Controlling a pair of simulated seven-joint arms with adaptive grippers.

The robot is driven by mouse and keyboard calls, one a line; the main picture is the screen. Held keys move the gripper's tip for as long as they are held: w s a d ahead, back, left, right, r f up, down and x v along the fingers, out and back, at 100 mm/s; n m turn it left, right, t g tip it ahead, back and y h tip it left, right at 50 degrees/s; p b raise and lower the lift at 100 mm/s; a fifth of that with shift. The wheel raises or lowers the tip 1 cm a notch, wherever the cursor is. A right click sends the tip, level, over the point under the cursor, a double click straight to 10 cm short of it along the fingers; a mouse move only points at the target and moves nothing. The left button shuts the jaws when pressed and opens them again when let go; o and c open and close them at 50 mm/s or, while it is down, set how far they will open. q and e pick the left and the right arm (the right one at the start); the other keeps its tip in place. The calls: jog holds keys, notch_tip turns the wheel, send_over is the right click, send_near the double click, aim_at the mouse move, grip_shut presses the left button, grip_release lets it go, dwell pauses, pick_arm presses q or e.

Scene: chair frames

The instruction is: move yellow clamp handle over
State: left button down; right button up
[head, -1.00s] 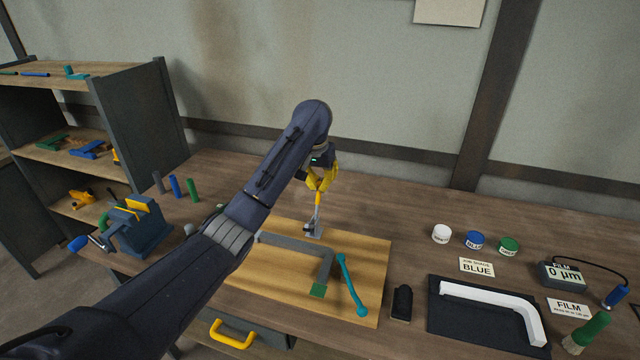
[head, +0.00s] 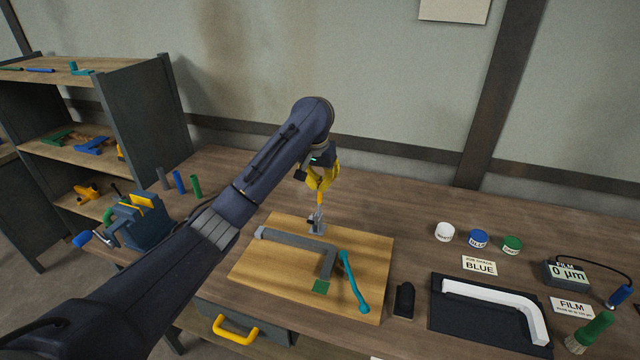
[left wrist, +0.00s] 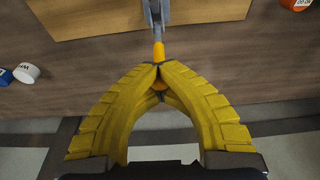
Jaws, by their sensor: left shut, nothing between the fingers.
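The toggle clamp (head: 316,222) is grey metal and stands at the back edge of the wooden board, with its yellow-orange handle (head: 321,198) pointing up and back. In the left wrist view the handle (left wrist: 158,51) joins the clamp's metal arm (left wrist: 155,18). My left gripper (head: 321,189) has yellow fingers and is at the handle's end. Its tips (left wrist: 158,68) are shut together right against or over the handle, with nothing gripped between them; orange also shows behind the tips. The fingers hide the handle's end. My right gripper is not in view.
A grey angled bar (head: 292,245) and a teal lever (head: 350,280) lie on the board (head: 260,270). A blue vise (head: 143,225) and upright cylinders stand left. Paint pots (head: 478,238), a black tray (head: 440,318) with a white bar and a film gauge (head: 565,274) are right.

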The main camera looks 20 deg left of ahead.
pick_arm(q)
jog(key=shift+s+f, duration=0.15)
jog(key=shift+s, duration=0.75)
jog(key=c, duration=1.4)
grip_release()
